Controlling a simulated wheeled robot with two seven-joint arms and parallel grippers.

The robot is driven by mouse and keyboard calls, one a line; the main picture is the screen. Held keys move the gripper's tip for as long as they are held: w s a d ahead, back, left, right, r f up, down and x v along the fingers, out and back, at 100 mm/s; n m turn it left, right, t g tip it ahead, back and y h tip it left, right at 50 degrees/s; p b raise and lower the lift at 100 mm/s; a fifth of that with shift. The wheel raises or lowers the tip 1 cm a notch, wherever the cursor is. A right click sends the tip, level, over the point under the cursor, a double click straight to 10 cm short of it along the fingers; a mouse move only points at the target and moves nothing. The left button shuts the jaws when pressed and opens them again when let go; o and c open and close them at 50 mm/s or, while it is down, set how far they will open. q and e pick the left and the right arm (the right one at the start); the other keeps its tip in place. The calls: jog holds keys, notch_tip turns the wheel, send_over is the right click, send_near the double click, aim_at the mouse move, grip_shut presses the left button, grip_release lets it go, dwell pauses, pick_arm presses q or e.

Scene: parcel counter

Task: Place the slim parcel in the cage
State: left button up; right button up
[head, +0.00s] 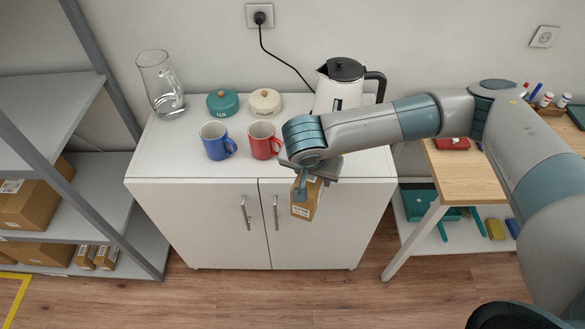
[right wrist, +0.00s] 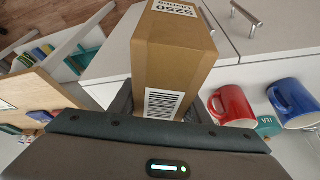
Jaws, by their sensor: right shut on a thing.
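The slim parcel (head: 305,200) is a narrow brown cardboard box with white labels. In the head view it hangs below my right gripper (head: 307,182), in front of the white cabinet. In the right wrist view the parcel (right wrist: 172,60) stands out between the fingers of my right gripper (right wrist: 165,108), which is shut on it. A barcode label faces the camera near the fingers. My left gripper is in neither view. I see no cage in either view.
The white cabinet top (head: 190,165) holds a blue mug (head: 214,143), a red mug (head: 262,140), a glass jug (head: 160,85), two lidded jars and a kettle (head: 338,88). A shelf rack (head: 75,225) with parcels stands left. A wooden-topped table (head: 465,175) stands right. Floor in front is clear.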

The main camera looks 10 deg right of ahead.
jog(key=shift+s+d+r+n+t+y, duration=0.15)
jog(key=shift+s+d+n+y, duration=0.25)
jog(key=shift+d+n, duration=0.6)
jog(key=shift+s+d+n+t+y, duration=0.1)
jog(key=shift+s+d+n+y, duration=0.45)
jog(key=shift+n, duration=0.65)
jog(key=shift+s+d+r+n+t+y, duration=0.15)
jog(key=shift+s+d+n+y, duration=0.1)
jog(key=shift+d+n, duration=0.8)
jog(key=shift+w+a+f, duration=0.1)
jog(key=shift+a, duration=0.05)
